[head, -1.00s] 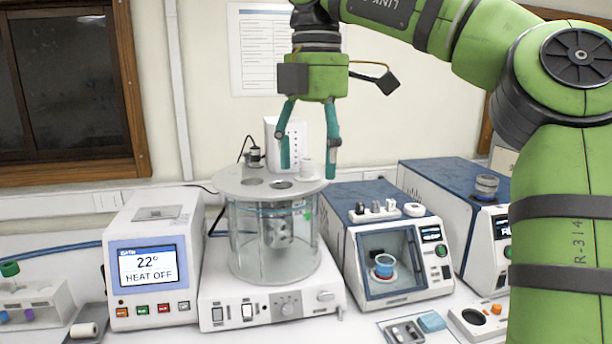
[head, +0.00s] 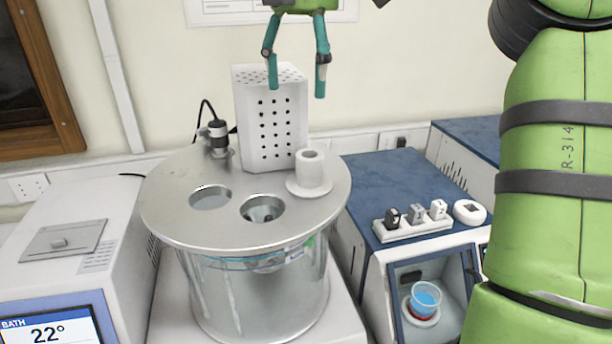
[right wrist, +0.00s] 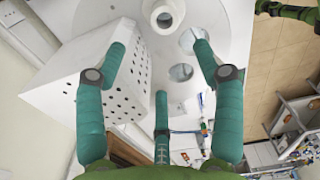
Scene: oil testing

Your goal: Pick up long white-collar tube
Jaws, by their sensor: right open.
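The white collar (head: 311,172) stands upright on the round metal lid (head: 165,200) of the glass bath, at the lid's right side. Any tube below the collar is hidden by the lid. In the right wrist view the collar (right wrist: 164,16) is at the top centre, beyond the fingertips. My right gripper (head: 296,88) is open and empty, with its teal fingers pointing down above the lid and apart from the collar. Its spread fingers also show in the right wrist view (right wrist: 160,62).
A white perforated box (head: 270,120) stands on the lid close behind the collar. The lid also has two round openings (head: 262,208) and a small black-and-silver device (head: 218,138). A blue-topped instrument (head: 385,180) is to the right, and a bath controller (head: 75,250) to the left.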

